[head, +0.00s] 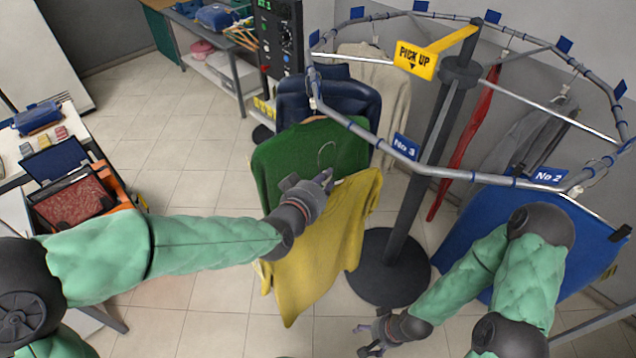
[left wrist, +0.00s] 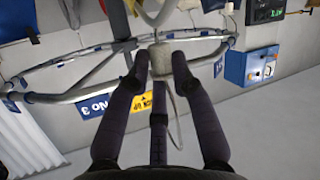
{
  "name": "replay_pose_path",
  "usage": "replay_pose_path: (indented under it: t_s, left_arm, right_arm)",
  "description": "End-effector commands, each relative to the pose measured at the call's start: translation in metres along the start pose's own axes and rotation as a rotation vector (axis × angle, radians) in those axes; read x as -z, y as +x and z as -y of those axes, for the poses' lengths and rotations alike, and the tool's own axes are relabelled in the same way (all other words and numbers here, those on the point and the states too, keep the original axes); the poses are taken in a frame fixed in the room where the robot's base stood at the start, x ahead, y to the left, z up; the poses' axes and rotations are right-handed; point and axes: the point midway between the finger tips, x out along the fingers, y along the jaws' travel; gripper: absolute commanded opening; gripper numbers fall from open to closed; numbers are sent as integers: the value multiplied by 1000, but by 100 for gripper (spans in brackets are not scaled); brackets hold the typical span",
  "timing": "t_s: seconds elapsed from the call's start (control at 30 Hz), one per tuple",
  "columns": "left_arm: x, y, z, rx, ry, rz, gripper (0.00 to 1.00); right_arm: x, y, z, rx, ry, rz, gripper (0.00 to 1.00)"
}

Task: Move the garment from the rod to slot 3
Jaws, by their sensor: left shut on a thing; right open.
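The yellow garment (head: 318,235) hangs tilted below my left gripper (head: 326,180). This gripper is shut on the garment's hanger, and the thin hook (head: 327,155) stands up above it, free of the rail in the head view. The left wrist view shows the fingers (left wrist: 160,75) closed around the pale hanger neck (left wrist: 160,52). The blue No 3 sign (head: 404,147) is on the ring rail, right of and above this gripper; it also shows in the left wrist view (left wrist: 92,104). My right gripper (head: 372,338) is open and empty, low over the floor.
A green garment (head: 300,160) hangs close behind the yellow one, with a dark navy garment (head: 345,100) beyond. A blue garment (head: 480,240) hangs under the No 2 sign (head: 548,176). The round stand base (head: 385,275) is on the floor. An orange-trimmed case (head: 118,190) is at left.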

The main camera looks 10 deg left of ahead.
Motion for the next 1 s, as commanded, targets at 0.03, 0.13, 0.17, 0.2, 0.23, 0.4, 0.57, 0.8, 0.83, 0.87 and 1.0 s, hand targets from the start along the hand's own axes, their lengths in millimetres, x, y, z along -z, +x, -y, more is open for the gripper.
replay_pose_path:
  t_s: [0.03,0.13,0.17,0.2,0.23,0.4,0.57,0.8,0.83,0.87,1.0]
  left_arm:
    - [1,3,-2,-1,1,0,0]
    - [2,8,-5,-1,0,0,0]
    - [2,10,-6,-1,0,0,0]
    - [2,12,-7,-1,0,1,0]
    - [2,13,-7,-1,0,1,0]
    - [5,22,-12,-1,1,1,0]
    - [7,31,-16,0,0,0,0]
    - [9,43,-22,-1,0,0,0]
    - [10,45,-23,-1,0,0,0]
    - [10,46,-24,-1,0,0,0]
    - [10,49,-24,0,0,-1,0]
  right_arm:
    - [0,-1,0,0,0,0,72]
    - [0,-2,1,0,0,0,72]
    - [0,-3,1,0,0,0,72]
    - [0,-3,1,0,0,0,72]
    - [0,-4,1,0,0,0,72]
    - [0,-5,2,0,0,0,72]
    - [0,-7,3,0,0,0,72]
    - [0,-10,4,0,0,0,72]
    - [0,-10,4,0,0,0,72]
    - [0,-11,4,0,0,0,72]
    - [0,-11,4,0,0,0,72]
